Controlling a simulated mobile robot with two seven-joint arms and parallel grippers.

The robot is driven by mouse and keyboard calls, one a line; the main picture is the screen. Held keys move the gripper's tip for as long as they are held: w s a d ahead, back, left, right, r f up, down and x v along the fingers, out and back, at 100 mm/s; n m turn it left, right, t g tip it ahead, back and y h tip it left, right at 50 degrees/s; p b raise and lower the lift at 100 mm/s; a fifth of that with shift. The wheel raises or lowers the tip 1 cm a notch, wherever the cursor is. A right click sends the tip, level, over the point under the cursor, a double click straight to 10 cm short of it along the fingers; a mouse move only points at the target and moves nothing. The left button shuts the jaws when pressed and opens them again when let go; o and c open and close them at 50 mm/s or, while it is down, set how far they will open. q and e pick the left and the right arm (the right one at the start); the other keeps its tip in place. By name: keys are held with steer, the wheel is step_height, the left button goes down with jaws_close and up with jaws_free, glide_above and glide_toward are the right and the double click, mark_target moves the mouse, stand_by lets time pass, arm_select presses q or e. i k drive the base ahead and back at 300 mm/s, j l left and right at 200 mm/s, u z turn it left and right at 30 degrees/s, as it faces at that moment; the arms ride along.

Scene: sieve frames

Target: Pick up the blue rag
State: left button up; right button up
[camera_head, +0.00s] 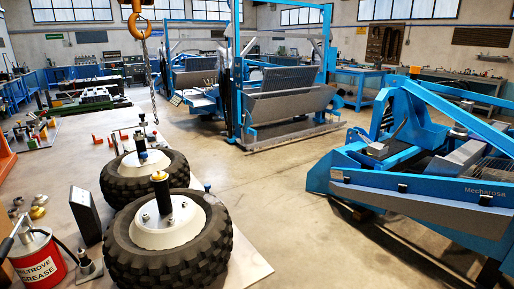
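I cannot make out a blue rag in the head view. The blue things I see are mainly painted machine frames and small fittings, and none clearly looks like cloth. Neither of my grippers is in view.
Two wheels with black tyres, a near one (180,262) and a farther one (115,184), lie on a light board. A red grease canister (38,262) stands at the lower left. A blue machine (430,206) fills the right. A hook (137,27) hangs above. The central floor (270,195) is clear.

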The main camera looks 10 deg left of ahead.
mark_target(150, 137)
steer(key=i+l+z, duration=0.3)
steer(key=z, duration=0.15)
steer(key=i+l+z, duration=0.3)
steer(key=z, duration=0.2)
steer(key=i+l, duration=0.1)
steer(key=i, duration=0.3)
steer(key=i+l, duration=0.15)
steer(key=i, duration=0.25)
steer(key=i+l, duration=0.1)
steer(key=i, duration=0.3)
steer(key=i+j+u, duration=0.1)
steer(key=i+u, duration=0.45)
steer(key=u, duration=0.25)
steer(key=i+l+u, duration=0.1)
steer(key=i+u, duration=0.5)
steer(key=u, duration=0.15)
steer(key=i+u, duration=0.4)
steer(key=i+l+u, duration=0.1)
steer(key=u, duration=0.25)
steer(key=i+l+u, duration=0.95)
steer(key=i+l, duration=0.15)
steer(key=u, duration=1.55)
